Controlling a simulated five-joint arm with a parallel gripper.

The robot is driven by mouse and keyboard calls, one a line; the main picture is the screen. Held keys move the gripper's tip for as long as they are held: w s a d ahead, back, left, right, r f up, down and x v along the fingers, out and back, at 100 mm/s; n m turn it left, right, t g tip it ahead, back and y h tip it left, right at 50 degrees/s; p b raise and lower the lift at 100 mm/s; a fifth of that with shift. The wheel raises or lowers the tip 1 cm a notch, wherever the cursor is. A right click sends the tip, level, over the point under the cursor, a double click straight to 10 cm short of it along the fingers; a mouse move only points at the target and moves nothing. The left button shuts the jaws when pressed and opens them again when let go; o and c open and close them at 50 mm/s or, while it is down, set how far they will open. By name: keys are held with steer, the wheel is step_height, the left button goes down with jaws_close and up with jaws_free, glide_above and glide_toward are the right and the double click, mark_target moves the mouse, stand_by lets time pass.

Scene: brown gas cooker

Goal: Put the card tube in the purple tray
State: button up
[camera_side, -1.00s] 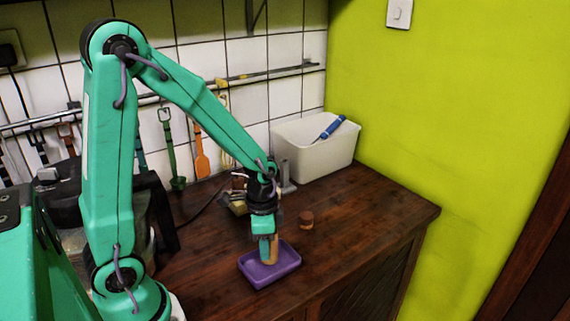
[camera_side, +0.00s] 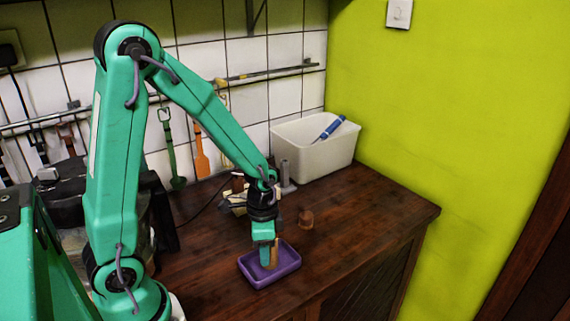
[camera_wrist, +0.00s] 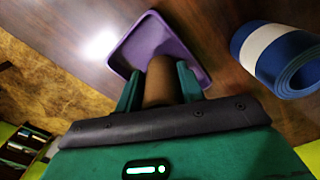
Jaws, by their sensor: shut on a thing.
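The card tube (camera_side: 274,253) is tan and upright in the side view, over the purple tray (camera_side: 291,267). My gripper (camera_side: 268,262) is shut on the tube, its fingers pointing down at the tray. In the wrist view the brown tube (camera_wrist: 158,82) sits between the two green fingers of my gripper (camera_wrist: 158,88), with the tray (camera_wrist: 150,30) behind it. The tube's lower end appears within the tray's outline; I cannot tell whether it touches the tray floor.
A blue roll with a white band (camera_wrist: 280,55) lies right of the tray in the wrist view. A white bin (camera_side: 315,155) stands at the back. The wooden top right of the tray is clear.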

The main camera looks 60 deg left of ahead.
steer(key=shift+f, duration=0.35)
steer(key=o, duration=1)
steer(key=c, duration=0.3)
steer(key=shift+r, duration=0.2)
step_height(320, 180, up, 7)
steer(key=shift+f, duration=0.2)
stand_by(0.5)
stand_by(0.4)
